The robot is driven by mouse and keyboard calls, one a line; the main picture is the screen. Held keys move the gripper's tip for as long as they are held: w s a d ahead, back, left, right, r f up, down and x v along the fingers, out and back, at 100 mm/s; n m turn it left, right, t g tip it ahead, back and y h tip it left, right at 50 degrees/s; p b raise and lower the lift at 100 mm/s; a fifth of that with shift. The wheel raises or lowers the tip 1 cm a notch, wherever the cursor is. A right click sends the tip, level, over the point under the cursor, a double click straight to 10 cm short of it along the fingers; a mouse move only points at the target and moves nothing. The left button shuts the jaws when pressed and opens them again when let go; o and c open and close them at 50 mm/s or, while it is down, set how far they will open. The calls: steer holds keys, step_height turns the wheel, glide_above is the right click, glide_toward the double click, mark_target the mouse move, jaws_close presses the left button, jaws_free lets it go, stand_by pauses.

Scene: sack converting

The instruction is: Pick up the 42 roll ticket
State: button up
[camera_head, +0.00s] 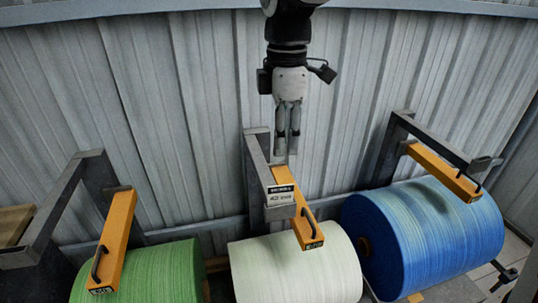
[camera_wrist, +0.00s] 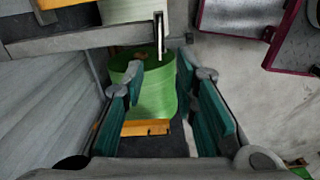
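A small white ticket (camera_head: 280,195) with a dark printed band stands at the top of the middle stand, by the orange arm above the white roll. Its print is too small for me to read surely. My gripper (camera_head: 288,146) hangs pointing down, above the ticket and apart from it. In the wrist view my gripper (camera_wrist: 168,92) has its two teal-padded fingers spread, with nothing held between them. A thin white upright piece (camera_wrist: 158,28) shows beyond the fingers there; it may be the ticket seen edge-on, but I cannot tell.
A green roll (camera_head: 150,272), a white roll (camera_head: 300,275) and a blue roll (camera_head: 430,235) lie in a row. Dark posts and orange arms (camera_head: 113,240) rise beside them. A corrugated wall (camera_head: 180,110) stands behind. The air around my gripper is clear.

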mark_target(280, 201)
step_height(280, 201, down, 14)
steer(key=shift+r+p, duration=0.1)
steer(key=shift+p, duration=0.5)
steer(key=shift+a, duration=0.1)
jaws_close()
